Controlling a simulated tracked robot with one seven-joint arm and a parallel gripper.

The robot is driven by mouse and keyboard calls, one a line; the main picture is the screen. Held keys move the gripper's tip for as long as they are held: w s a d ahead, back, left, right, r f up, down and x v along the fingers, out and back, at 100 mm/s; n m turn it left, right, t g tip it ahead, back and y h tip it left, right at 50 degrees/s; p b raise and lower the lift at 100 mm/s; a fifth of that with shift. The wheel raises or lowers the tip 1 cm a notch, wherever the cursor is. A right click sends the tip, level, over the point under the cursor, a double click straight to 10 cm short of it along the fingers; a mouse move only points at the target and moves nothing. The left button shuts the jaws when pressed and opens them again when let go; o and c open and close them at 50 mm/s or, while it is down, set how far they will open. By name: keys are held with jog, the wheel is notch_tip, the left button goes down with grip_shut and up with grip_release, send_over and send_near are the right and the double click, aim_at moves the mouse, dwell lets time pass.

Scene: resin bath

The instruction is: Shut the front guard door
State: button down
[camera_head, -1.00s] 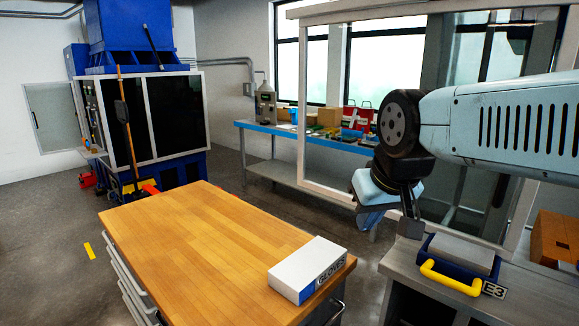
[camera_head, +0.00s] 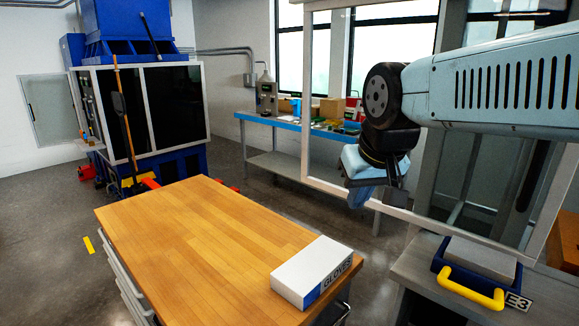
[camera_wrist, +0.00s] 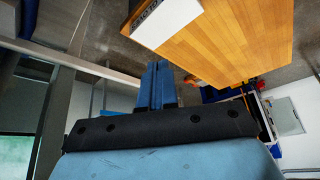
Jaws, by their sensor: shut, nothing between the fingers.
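The front guard door appears to be the large clear panel in a pale frame (camera_head: 307,110) at the right in the head view. It stands swung open, with its lower rail sloping down to the right. My gripper (camera_head: 394,192) hangs from my arm in front of the panel, close to the lower rail in the picture. I cannot tell whether it touches the frame. In the wrist view my gripper's fingers (camera_wrist: 158,85) are together and empty. A pale rail (camera_wrist: 95,68), likely the door's, runs to the left of them. No handle can be made out.
A wooden-topped bench (camera_head: 200,235) with a glove box (camera_head: 310,275) stands in front. A blue case with a yellow handle (camera_head: 470,288) sits on a grey bench at the right. A blue-edged table (camera_head: 270,122) stands behind. Floor shows at the left.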

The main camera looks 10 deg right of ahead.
jog(key=w+r+m+g+h, duration=0.1)
jog(key=w+r+m, duration=0.15)
jog(key=w, duration=0.45)
jog(key=w+r+m+g, duration=0.1)
jog(key=w+r, duration=0.2)
jog(key=w, duration=0.3)
jog(key=w+a+f+m+g+h, duration=0.1)
jog(key=w+a+m+g+h, duration=0.15)
jog(key=w, duration=0.95)
jog(key=w+a+f+m+g+h, duration=0.1)
jog(key=w+m+g, duration=0.15)
jog(key=w, duration=0.85)
jog(key=w+a+f+m+h, duration=0.2)
jog(key=w+a+f+m, duration=0.25)
jog(key=w, duration=0.55)
jog(key=s+d+f, duration=0.5)
jog(key=d+f, duration=0.2)
jog(key=f, duration=0.2)
jog(key=shift+s+n, duration=0.15)
jog(key=shift+n, duration=0.25)
jog(key=shift+h, duration=0.25)
